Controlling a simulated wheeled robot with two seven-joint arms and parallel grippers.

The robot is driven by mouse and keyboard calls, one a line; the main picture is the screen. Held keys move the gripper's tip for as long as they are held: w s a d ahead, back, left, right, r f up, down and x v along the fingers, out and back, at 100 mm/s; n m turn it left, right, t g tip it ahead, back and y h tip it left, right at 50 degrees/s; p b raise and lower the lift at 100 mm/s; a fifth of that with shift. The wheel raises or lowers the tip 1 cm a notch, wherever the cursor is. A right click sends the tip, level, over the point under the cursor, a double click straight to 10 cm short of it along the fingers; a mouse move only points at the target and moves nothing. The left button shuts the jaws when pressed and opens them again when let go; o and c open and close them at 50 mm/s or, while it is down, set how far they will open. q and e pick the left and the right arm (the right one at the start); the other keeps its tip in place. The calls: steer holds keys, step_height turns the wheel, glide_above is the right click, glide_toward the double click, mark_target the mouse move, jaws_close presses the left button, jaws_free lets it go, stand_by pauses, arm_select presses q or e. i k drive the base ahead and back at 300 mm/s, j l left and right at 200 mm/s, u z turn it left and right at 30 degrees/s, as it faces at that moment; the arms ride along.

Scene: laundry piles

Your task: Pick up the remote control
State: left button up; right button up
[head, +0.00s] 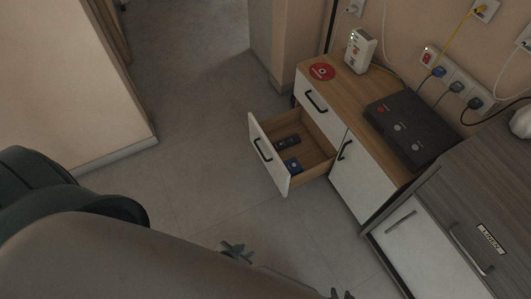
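A dark elongated object that looks like the remote control (287,142) lies in the open drawer (268,156) of the wooden cabinet, towards its back left. A dark blue object (292,165) lies beside it, nearer the drawer front. My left gripper (237,252) shows at the bottom centre, outside the drawer and apart from it; its finger gap is too small and dark to read. My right gripper (341,295) is only partly visible at the bottom edge, so its state is unclear.
The cabinet top (345,88) carries a red disc (322,71), a white router-like device (360,50) and a black box (410,127). A grey wood-grain unit (478,185) stands at right. Plugs and cables hang on the wall. The floor left of the drawer is clear.

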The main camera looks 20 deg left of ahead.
mark_target(285, 144)
steer(key=i+j+z, duration=0.2)
steer(key=j, duration=0.15)
steer(key=i+j+z, duration=0.2)
steer(key=j, duration=0.15)
steer(key=i+j+z, duration=0.2)
steer(key=j, duration=0.2)
